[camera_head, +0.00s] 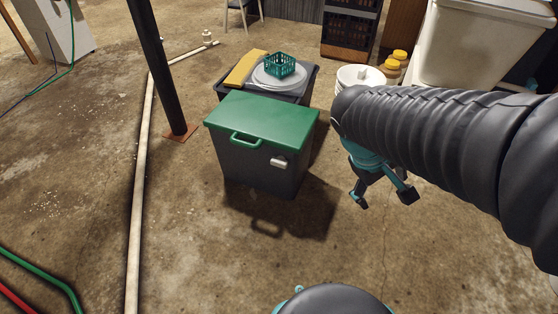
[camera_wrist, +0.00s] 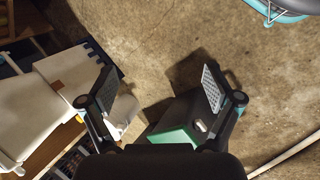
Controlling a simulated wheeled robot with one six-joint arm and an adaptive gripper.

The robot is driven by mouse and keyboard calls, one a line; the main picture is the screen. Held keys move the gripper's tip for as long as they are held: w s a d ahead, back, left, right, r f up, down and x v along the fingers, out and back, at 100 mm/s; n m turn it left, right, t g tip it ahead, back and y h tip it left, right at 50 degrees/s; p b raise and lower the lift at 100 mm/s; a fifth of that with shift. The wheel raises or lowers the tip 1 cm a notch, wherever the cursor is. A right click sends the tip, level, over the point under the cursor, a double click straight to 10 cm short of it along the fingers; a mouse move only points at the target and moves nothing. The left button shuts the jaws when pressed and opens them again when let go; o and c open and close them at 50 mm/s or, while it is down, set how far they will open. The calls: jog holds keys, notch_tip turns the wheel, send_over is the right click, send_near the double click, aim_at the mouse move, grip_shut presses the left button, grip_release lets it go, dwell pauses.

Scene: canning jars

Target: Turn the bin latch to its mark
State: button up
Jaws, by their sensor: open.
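The dark grey bin (camera_head: 255,168) with a green lid (camera_head: 262,115) stands on the floor left of my gripper in the head view. A green handle (camera_head: 245,140) is on its front. The pale latch (camera_head: 279,162) sits on the front near the right corner, lying roughly sideways. I cannot make out its mark. My gripper (camera_head: 384,197) is open and empty, hanging to the right of the bin, apart from the latch. In the wrist view my gripper (camera_wrist: 158,80) has its fingers spread. The latch (camera_wrist: 200,126) shows small beside the right finger, which partly covers the bin (camera_wrist: 180,108).
Behind the bin is another dark container (camera_head: 312,84) with a yellow board (camera_head: 246,68) and green basket (camera_head: 281,65) on top. A white bucket (camera_head: 350,77) stands behind my arm. Floor before the bin is clear.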

jog(key=w+a+f+n+h+b, duration=0.1)
jog(key=w+f+n+h, duration=0.4)
jog(key=w+f, duration=0.15)
jog(key=n+t+y+b, duration=0.4)
jog(key=n+t, duration=1.2)
jog(key=n, duration=0.5)
send_near(278, 165)
jog(key=x, duration=1)
jog(key=shift+f+b, duration=0.1)
jog(key=shift+b, duration=0.2)
jog(key=c, duration=1.1)
